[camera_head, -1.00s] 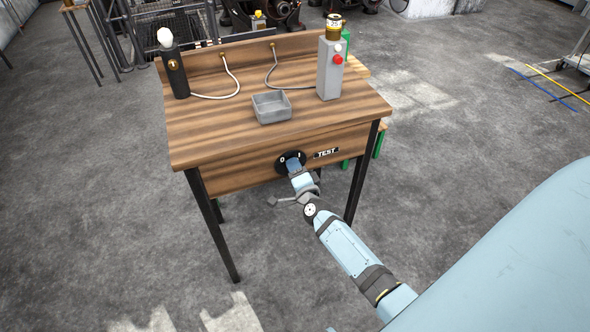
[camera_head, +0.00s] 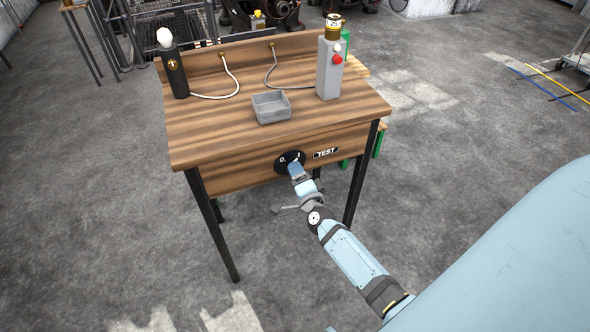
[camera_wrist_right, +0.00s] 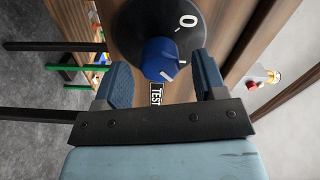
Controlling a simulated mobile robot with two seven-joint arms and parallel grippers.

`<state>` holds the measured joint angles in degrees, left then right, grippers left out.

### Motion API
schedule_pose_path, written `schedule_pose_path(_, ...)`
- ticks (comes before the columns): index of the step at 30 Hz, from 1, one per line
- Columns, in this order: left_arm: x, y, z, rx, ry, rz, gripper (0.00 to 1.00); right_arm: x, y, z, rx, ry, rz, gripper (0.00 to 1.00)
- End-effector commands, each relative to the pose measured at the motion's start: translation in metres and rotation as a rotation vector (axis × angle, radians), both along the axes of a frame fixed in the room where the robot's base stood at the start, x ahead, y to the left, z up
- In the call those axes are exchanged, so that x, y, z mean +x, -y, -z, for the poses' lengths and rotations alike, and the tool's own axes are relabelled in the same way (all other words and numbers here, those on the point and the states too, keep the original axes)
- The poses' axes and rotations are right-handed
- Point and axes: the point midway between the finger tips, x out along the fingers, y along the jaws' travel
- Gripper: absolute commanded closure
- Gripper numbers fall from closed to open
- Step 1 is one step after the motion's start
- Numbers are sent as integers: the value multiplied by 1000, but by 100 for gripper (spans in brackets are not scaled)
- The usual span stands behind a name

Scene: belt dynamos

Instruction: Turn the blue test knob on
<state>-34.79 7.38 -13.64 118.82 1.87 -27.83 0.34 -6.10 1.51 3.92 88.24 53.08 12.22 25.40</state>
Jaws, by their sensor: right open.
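The blue test knob (camera_wrist_right: 160,60) sits on a round black dial (camera_head: 287,158) in the front panel of the wooden table. The dial carries the marks 0 and I, left of the TEST label (camera_head: 325,153). In the right wrist view the knob shows a white mark on its lower right side, away from the 0; its exact setting is hard to tell. My right gripper (camera_wrist_right: 160,64) is open in front of the dial, one finger on each side of the knob with gaps visible. In the head view the right gripper (camera_head: 295,170) partly covers the knob. My left gripper is out of view.
The table top (camera_head: 215,135) bears a grey tray (camera_head: 271,107), a black post with a white bulb (camera_head: 174,65) and a grey box with a red button (camera_head: 329,68). Table legs stand on both sides of my right arm. The floor in front is clear.

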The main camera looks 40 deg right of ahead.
Motion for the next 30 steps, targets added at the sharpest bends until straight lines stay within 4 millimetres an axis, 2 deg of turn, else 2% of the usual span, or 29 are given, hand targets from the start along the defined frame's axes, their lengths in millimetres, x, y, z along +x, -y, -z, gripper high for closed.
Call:
schedule_pose_path(3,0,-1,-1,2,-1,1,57,-29,-7,1,0,-3,1,35)
schedule_pose_path(9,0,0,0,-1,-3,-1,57,-73,-18,1,1,-4,-1,35)
schedule_pose_path(14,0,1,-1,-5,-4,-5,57,-97,-23,1,0,-2,0,35)
schedule_pose_path(19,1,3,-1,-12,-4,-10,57,-107,-26,1,-1,-1,0,35)
schedule_pose_path(30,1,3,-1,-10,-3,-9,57,-108,-26,0,-1,-1,0,35)
